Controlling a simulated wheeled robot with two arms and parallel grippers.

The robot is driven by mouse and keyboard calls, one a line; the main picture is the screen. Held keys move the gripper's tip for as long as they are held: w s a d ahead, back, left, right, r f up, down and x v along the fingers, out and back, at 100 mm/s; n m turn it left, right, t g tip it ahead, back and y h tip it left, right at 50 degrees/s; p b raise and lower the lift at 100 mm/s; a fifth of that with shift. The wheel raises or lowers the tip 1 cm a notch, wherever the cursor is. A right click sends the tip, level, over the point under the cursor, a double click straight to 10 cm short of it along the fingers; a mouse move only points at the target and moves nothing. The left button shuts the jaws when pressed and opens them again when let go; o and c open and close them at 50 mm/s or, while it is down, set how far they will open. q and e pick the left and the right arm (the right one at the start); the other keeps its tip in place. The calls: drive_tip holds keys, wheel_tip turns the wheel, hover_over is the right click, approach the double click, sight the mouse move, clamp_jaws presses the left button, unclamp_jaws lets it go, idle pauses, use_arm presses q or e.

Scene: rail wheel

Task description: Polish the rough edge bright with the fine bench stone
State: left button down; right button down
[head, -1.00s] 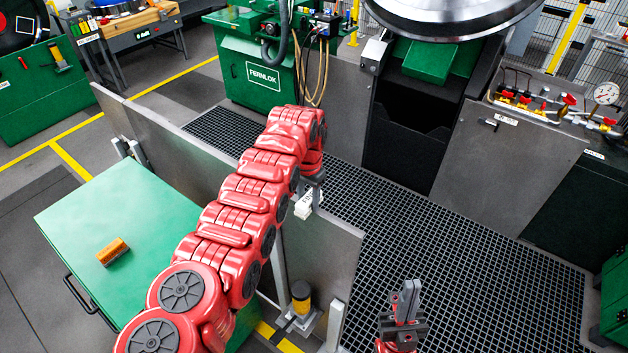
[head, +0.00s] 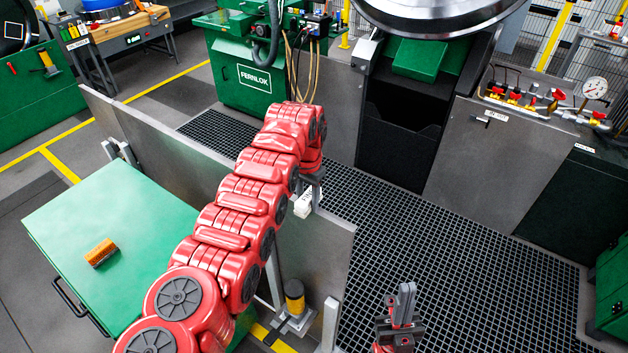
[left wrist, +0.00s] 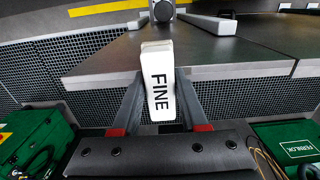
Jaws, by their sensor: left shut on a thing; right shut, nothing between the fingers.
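My left gripper (head: 312,180) is shut on the white fine bench stone (head: 302,204), held above the grating beside a grey metal panel. In the left wrist view the stone (left wrist: 160,85) shows the word FINE and sits between the two fingers. My right gripper (head: 403,308) is shut and empty, low in the head view over the grating. A large shiny metal wheel (head: 440,22) is at the top of the head view, cut off by the frame, well away from both grippers. I cannot make out a rough edge on it.
A grey panel (head: 230,190) stands between the green cabinet (head: 135,215), with an orange brush (head: 101,252) on it, and the grating (head: 460,250). A green FERNLOK machine (head: 245,80) and a gauge manifold (head: 545,100) stand behind. The grating is clear.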

use_arm(q)
drive_tip(key=r, duration=0.2)
drive_tip(key=d+r, duration=0.1)
drive_tip(key=shift+s+r, duration=0.35)
drive_tip(key=shift+w+a+r, duration=0.2)
drive_tip(key=shift+a+r, duration=0.05)
drive_tip(key=shift+r, duration=0.8)
wheel_tip(320, 180, up, 2)
drive_tip(key=shift+s+r+b, duration=0.1)
drive_tip(key=shift+r+b, duration=0.05)
drive_tip(key=shift+b, duration=0.2)
drive_tip(key=shift+r, duration=0.4)
